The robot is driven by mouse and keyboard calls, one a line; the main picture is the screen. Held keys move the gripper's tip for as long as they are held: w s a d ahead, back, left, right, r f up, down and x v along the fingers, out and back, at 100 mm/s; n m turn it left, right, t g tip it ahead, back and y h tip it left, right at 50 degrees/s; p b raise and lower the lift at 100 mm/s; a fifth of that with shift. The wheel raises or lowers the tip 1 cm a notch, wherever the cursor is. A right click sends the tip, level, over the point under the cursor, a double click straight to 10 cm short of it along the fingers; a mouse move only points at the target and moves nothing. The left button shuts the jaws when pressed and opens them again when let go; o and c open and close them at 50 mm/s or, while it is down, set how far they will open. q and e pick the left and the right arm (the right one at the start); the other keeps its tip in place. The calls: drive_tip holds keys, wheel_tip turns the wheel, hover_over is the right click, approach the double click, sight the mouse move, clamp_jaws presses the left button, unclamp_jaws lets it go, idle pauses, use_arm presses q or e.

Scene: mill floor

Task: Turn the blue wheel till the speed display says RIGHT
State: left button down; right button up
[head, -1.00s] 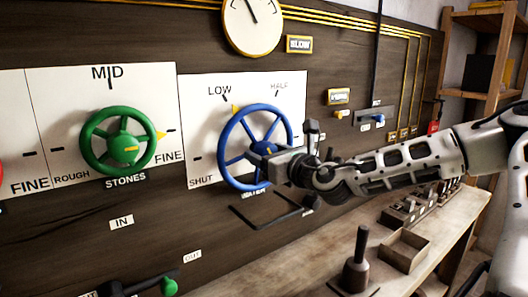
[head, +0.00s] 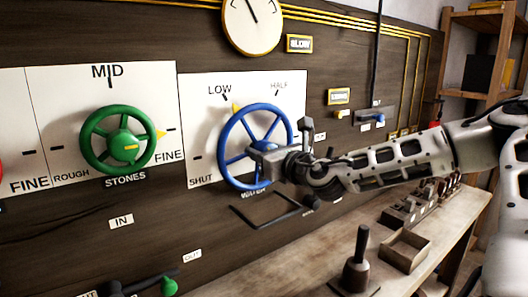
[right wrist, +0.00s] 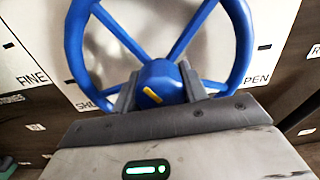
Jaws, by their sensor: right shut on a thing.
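The blue wheel (head: 222,141) is on the dark panel, in front of a white plate marked SHUT, LOW and HALF. Its yellow pointer (head: 236,107) stands near LOW, slightly to the HALF side. My right gripper (head: 262,160) is at the wheel's centre. In the right wrist view, its two dark fingers (right wrist: 158,97) sit on either side of the blue hub (right wrist: 158,78) and are shut on it. A small yellow-framed display (head: 299,43) is above the wheel; its word is too small to read. My left gripper is not in view.
A green wheel (head: 93,137) marked STONES is to the left. A round dial (head: 252,22) is above. A bench (head: 330,268) below holds a dark-handled tool (head: 357,262) and an open wooden box (head: 405,250). Wooden shelves (head: 484,45) stand at the right.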

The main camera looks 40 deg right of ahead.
drive_tip(key=shift+m, duration=0.3)
drive_tip(key=shift+m+b, duration=0.5)
drive_tip(key=shift+m, duration=0.5)
drive_tip(key=m, duration=0.3)
drive_tip(key=shift+m, duration=0.3)
drive_tip(key=shift+m+p, duration=0.35)
drive_tip(key=shift+m, duration=2.25)
drive_tip(key=shift+b, duration=0.3)
drive_tip(key=o, duration=1)
